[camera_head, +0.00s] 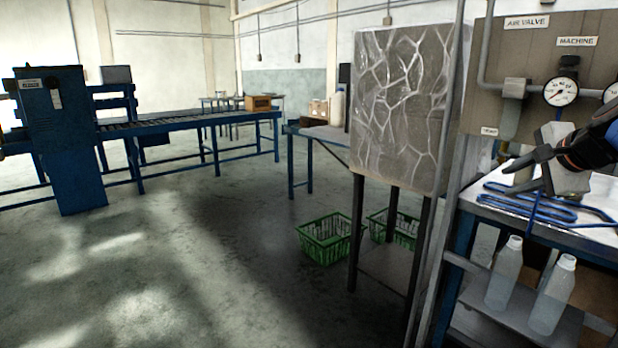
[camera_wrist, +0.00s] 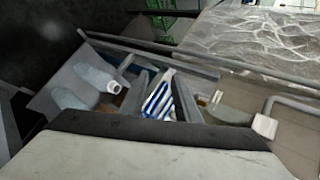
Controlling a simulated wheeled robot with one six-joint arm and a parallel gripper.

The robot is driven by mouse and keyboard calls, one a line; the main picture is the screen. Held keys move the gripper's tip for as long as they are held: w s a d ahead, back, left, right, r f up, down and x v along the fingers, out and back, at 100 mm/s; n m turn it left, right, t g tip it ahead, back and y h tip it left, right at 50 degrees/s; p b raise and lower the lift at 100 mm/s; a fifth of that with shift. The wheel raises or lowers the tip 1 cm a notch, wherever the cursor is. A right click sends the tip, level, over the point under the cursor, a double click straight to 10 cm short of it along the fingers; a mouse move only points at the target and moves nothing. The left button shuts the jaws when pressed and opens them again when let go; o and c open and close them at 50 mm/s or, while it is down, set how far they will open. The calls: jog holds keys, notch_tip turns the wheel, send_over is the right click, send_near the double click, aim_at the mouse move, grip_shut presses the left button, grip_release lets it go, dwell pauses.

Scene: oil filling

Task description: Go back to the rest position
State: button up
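My gripper (camera_head: 514,176) is at the right of the head view, above the blue metal workbench. Its dark grey fingers stand apart, with a gap between them. In the wrist view my gripper (camera_wrist: 160,98) shows two separate fingers, and blue and white stripes show in the gap behind them. No held object can be made out. A blue wire rack (camera_head: 550,208) lies on the white bench top just below the gripper.
Two pale bottles (camera_head: 504,272) (camera_head: 552,295) stand on the lower shelf of the bench. A panel with a pressure gauge (camera_head: 560,91) is behind the arm. A tall grey stone-patterned box (camera_head: 398,110) stands left of the bench. Green crates (camera_head: 328,240) sit on the floor; the left floor is clear.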

jog(key=s+a+f+n+g+y, duration=0.1)
jog(key=s+a+f+n+g, duration=0.1)
jog(key=s+a+f+n, duration=0.35)
jog(key=s+a+f+n+g, duration=0.1)
jog(key=s+a+f+n, duration=0.15)
jog(key=a+f, duration=0.5)
jog(key=s+a+f+n+g, duration=0.1)
jog(key=s+a+f+n, duration=0.1)
jog(key=s+f+n, duration=0.3)
jog(key=s+a+f+n+g, duration=0.1)
jog(key=s+a+f+n, duration=0.2)
jog(key=s+f+n, duration=0.2)
notch_tip(320, 180, down, 3)
jog(key=shift+s+a+r+n+g+h, duration=0.15)
jog(key=shift+s+a+n+g+h, duration=0.2)
jog(key=shift+s, duration=0.85)
